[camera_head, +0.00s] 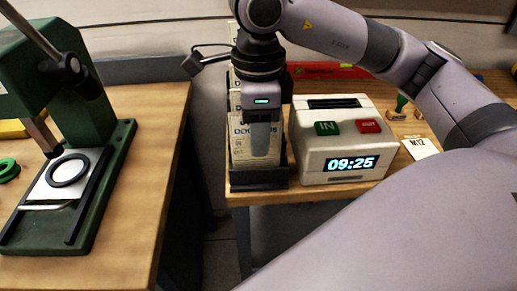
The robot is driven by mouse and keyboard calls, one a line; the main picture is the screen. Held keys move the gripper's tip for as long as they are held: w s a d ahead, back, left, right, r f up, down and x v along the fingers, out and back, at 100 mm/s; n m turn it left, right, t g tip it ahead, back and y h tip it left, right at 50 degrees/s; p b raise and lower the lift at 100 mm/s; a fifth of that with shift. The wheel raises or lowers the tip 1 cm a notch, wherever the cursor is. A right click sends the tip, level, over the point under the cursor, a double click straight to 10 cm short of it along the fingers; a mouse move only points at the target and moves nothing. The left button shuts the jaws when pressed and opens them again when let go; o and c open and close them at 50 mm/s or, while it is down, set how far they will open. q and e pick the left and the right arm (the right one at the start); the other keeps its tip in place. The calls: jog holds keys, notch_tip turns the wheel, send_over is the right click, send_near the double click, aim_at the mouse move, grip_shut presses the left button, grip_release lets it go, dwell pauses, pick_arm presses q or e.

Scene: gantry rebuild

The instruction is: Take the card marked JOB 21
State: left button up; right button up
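Several upright white cards (240,152) stand in a dark rack (259,181) at the left end of the right-hand bench. The front card has dark print, partly covered by my gripper; its job number cannot be read, so I cannot tell which card is JOB 21. My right gripper (261,143) comes down from above, directly in front of the cards in this view. Its fingers are seen edge-on, so their gap is hidden, and I cannot tell whether they touch a card. My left gripper is out of view.
A white time clock (338,142) showing 09:25 stands right of the rack, with green and red buttons. A card marked M12 (421,148) and small stamps lie further right. A green press (78,180) stands on the left bench (135,225). A gap separates the benches.

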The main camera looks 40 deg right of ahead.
jog(key=shift+s+r, duration=0.1)
jog(key=shift+r, duration=0.1)
grip_shut()
jog(key=shift+r, duration=0.1)
